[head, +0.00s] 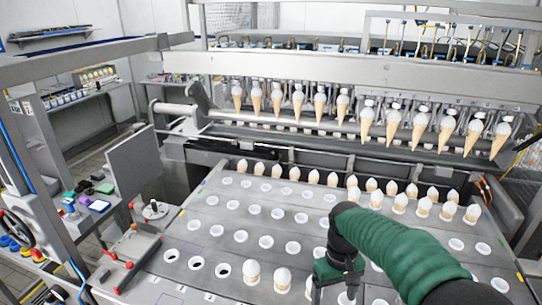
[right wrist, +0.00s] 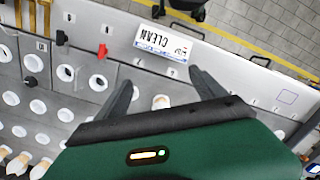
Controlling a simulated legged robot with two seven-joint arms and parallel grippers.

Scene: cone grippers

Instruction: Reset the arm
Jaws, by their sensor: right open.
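My right arm (head: 405,250), in a green sleeve, comes in from the lower right of the head view and bends down over the perforated plate (head: 205,225). My right gripper (head: 333,288) is above the front part of the plate, partly cut off by the lower edge. In the right wrist view the right gripper (right wrist: 162,80) shows two dark fingers spread wide with nothing held between them. A white-topped piece (right wrist: 160,101) sits in the plate beyond the gripper's body. My left gripper is not in view.
A row of cones (head: 319,105) hangs from the machine's grippers at the back. Several white-topped cones (head: 251,272) stand in plate holes, mostly in the back rows. A side table (head: 85,225) at left holds small items. A CLEAN label (right wrist: 165,43) lies near the plate's edge.

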